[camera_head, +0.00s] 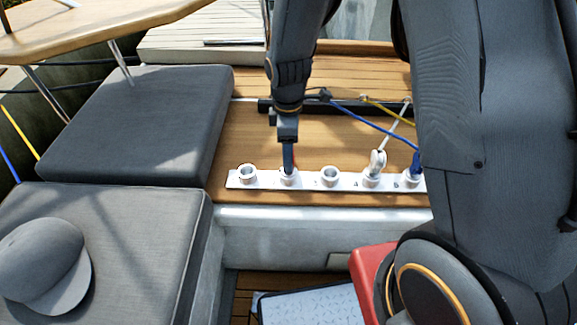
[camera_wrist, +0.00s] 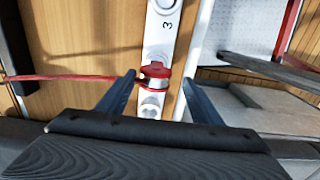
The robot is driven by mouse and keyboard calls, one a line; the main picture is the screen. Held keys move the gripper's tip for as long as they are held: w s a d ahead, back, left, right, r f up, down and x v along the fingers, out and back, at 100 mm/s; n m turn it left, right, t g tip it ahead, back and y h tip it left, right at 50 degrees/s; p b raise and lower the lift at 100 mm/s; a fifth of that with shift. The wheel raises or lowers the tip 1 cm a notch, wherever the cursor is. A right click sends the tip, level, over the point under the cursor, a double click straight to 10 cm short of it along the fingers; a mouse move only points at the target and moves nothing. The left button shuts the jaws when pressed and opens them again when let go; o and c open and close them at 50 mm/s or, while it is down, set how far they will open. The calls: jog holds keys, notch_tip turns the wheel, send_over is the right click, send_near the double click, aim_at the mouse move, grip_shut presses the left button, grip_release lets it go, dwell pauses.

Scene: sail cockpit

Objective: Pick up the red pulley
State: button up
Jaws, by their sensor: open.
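The red pulley (camera_wrist: 155,71) shows in the wrist view, at a round holder on a white strip (camera_wrist: 153,130). A red rope (camera_wrist: 75,78) runs from it to the left. My gripper (camera_wrist: 159,77) is open, with one finger on each side of the pulley and a gap visible on both sides. In the head view my gripper (camera_head: 288,160) points down at the second holder from the left on the strip (camera_head: 309,182). The red pulley is hidden behind my gripper there.
A white pulley (camera_head: 377,162) and a blue pulley (camera_head: 416,164) with ropes sit in holders to the right. Empty holders (camera_head: 247,173) (camera_head: 329,175) flank my gripper. Grey cushions (camera_head: 150,120) and a cap (camera_head: 42,262) lie left. A red box (camera_head: 368,272) stands at the front.

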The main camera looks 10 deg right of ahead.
jog(key=shift+w+d+f+p, duration=0.1)
jog(key=shift+f+p, duration=0.05)
jog(key=shift+f, duration=0.8)
jog(key=shift+w+a+f+p, duration=0.1)
jog(key=shift+w+f+p, duration=0.1)
jog(key=shift+f, duration=0.8)
jog(key=shift+w+d+f+p, duration=0.1)
jog(key=shift+f+p, duration=0.05)
jog(key=shift+f, duration=0.8)
jog(key=c, duration=1.3)
jog(key=shift+c, duration=0.2)
jog(key=shift+r, duration=0.15)
